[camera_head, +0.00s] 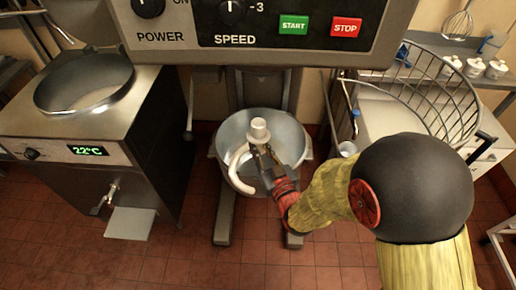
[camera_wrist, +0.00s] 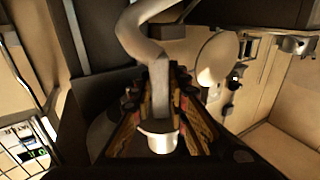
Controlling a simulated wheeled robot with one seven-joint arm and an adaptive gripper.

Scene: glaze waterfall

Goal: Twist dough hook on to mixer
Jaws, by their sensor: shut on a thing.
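The dough hook (camera_head: 238,172) is pale, with a curved arm and a white round collar at its top. My gripper (camera_head: 262,152) is shut on its shank. In the head view the hook appears over the mixer's steel bowl (camera_head: 290,128), collar up and curve to the left. The mixer's socket is hidden, and no contact with the hook shows.
A steel machine with a round tub (camera_head: 85,85) and a display stands left of the mixer. A wire guard (camera_head: 440,85) lies on a counter at right. Behind it, a shelf holds several white jars (camera_head: 496,69). The mixer's legs stand on the red tiled floor (camera_head: 335,258).

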